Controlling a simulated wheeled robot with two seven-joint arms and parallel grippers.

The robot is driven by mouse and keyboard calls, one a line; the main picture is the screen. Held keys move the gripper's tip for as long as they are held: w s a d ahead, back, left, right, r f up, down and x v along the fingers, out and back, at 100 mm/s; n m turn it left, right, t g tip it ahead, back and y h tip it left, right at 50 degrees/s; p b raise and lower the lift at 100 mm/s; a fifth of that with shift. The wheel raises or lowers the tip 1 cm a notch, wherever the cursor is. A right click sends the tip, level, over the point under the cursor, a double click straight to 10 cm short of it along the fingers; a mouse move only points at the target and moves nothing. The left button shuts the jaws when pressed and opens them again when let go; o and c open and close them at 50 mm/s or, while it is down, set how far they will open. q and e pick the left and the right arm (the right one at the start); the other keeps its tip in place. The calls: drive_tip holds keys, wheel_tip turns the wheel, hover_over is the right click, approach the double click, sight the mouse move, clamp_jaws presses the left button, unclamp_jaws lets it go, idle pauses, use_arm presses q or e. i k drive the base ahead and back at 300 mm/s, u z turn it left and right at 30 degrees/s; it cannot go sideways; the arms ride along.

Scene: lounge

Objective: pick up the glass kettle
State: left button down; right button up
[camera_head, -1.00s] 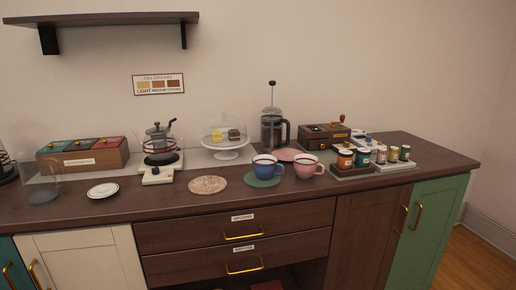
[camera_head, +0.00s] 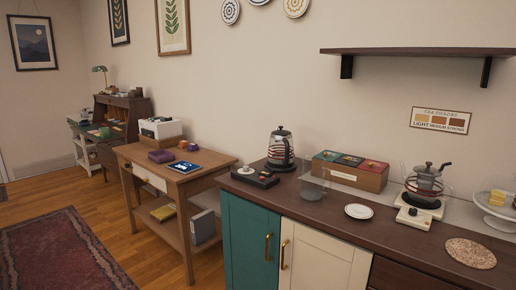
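A tall glass kettle (camera_head: 281,148) with a black lid and handle and dark red bands stands upright at the left end of the dark counter (camera_head: 340,222), close to the wall. A second glass vessel, a round teapot (camera_head: 426,182) with a dark lid, sits on a small white device (camera_head: 417,215) at the right. A clear glass pitcher (camera_head: 312,183) stands between them, nearer the front edge. Neither of my grippers is in view, and nothing touches the kettle.
A black tray (camera_head: 255,178) lies before the kettle. A wooden tea box (camera_head: 350,172) and white saucer (camera_head: 358,211) are to its right. A lower wooden table (camera_head: 150,168) stands left of the counter. Open floor and a rug (camera_head: 55,250) lie at the left.

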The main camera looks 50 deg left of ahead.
sight(281, 155)
drive_tip(key=u, duration=2.6)
drive_tip(key=i, duration=1.85)
drive_tip(key=z, duration=1.3)
